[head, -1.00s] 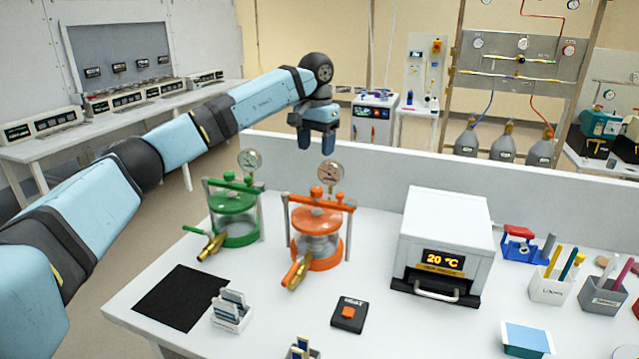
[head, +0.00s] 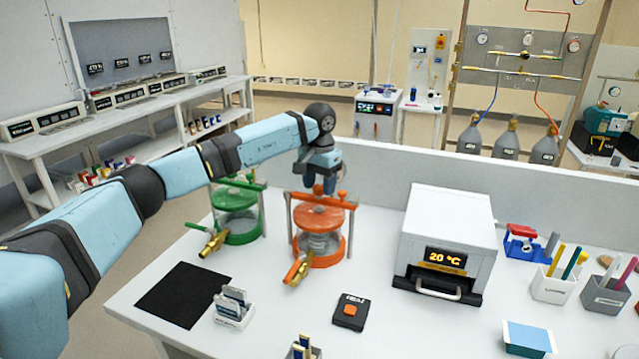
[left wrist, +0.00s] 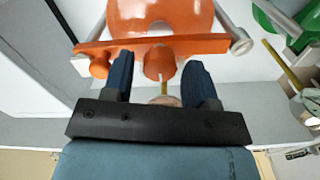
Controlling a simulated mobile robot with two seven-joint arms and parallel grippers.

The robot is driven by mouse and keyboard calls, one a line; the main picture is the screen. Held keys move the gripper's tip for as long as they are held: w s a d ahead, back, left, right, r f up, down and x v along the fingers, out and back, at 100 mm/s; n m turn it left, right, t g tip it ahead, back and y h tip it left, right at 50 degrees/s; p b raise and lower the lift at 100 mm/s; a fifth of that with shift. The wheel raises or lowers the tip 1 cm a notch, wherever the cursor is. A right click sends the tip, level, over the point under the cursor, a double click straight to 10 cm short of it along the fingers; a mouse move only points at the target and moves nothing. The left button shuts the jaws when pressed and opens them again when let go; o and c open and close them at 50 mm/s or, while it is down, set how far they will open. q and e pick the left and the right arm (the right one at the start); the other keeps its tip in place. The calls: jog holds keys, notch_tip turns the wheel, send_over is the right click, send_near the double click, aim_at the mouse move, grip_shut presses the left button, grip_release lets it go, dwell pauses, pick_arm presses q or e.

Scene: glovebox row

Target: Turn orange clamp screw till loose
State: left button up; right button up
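The orange pot (head: 318,222) stands on the white bench, with an orange clamp bar (head: 324,200) across its top. In the left wrist view the clamp bar (left wrist: 205,45) crosses the picture, with the orange clamp screw (left wrist: 157,62) at its middle. My left gripper (head: 321,187) is over the pot, pointing down. In the left wrist view its two dark blue fingers (left wrist: 158,75) are apart, one on each side of the screw, with gaps showing. My right gripper is out of view.
A similar green pot (head: 238,215) stands close on the left. A brass valve (head: 299,270) sticks out in front of the orange pot. A white oven (head: 447,245) stands to the right. A black mat (head: 184,295) and a small button box (head: 349,312) lie in front.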

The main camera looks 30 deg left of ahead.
pick_arm(q)
jog(key=c, duration=0.7)
jog(key=shift+n, duration=0.3)
